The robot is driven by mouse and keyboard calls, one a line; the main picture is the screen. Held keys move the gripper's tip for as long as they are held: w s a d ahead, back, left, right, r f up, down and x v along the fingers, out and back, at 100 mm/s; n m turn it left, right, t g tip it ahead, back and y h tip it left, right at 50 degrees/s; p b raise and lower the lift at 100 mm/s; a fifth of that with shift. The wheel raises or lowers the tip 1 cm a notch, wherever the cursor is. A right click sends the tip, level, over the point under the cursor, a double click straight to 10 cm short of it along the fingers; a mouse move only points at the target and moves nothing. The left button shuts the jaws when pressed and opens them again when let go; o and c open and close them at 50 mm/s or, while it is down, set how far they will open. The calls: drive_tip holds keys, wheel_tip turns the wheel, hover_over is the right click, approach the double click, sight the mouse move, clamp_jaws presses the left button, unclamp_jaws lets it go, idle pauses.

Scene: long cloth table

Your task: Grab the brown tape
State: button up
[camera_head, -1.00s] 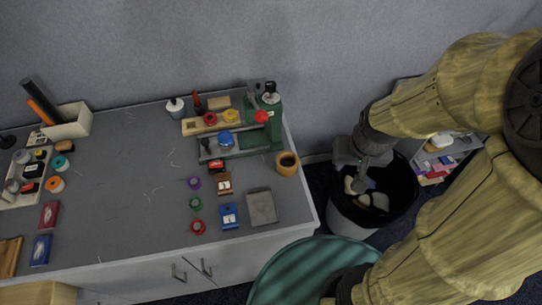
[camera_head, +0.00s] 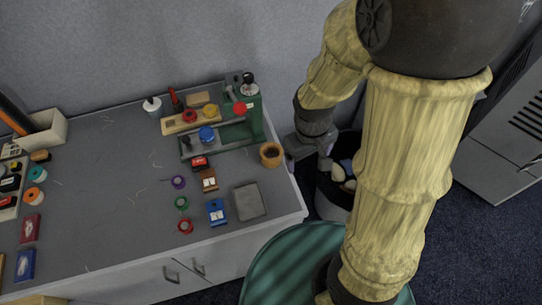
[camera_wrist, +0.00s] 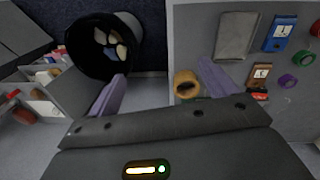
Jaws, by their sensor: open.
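The brown tape (camera_head: 270,154) is a short orange-brown ring with a dark middle, near the right edge of the grey table top. It also shows in the wrist view (camera_wrist: 186,84), between my finger lines and nearer the right finger. My gripper (camera_wrist: 162,86) is open and empty, with one grey-violet finger on each side. In the head view my gripper (camera_head: 318,152) is just right of the tape, beyond the table edge and apart from it. The exact height gap cannot be told.
A dark bin (camera_wrist: 95,45) with pale objects stands beside the table. A green press (camera_head: 255,115) stands behind the tape. A grey slab (camera_head: 249,201), a blue box (camera_head: 216,212) and several small coloured rolls lie to its front and left.

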drive_tip(key=a+f+n+t+h+b, duration=0.1)
drive_tip(key=a+f+n+h, duration=0.1)
drive_tip(key=n, duration=0.4)
drive_tip(key=w+a+f+n+t+h+b, duration=0.1)
drive_tip(key=a+f+n+t+h, duration=0.1)
drive_tip(key=a+f+n, duration=0.3)
drive_tip(key=a+f+n+t+h+b, duration=0.1)
drive_tip(key=a+f+n+h, duration=0.3)
drive_tip(key=a+n, duration=0.2)
drive_tip(key=shift+w+a+n+t, duration=0.2)
drive_tip(key=shift+a+n+t, duration=0.15)
drive_tip(key=shift+a, duration=0.3)
drive_tip(key=a+r+n+t, duration=0.1)
drive_tip(key=a+n+t, duration=0.3)
drive_tip(key=a, duration=0.2)
drive_tip(key=shift+s+h, duration=0.25)
drive_tip(key=shift+h, duration=0.05)
drive_tip(key=shift+a+n+t, duration=0.1)
drive_tip(key=shift+n+t, duration=0.15)
drive_tip(key=x, duration=1.2)
drive_tip(key=shift+f, duration=0.1)
drive_tip(key=shift+w+d, duration=0.1)
drive_tip(key=shift+d, duration=0.1)
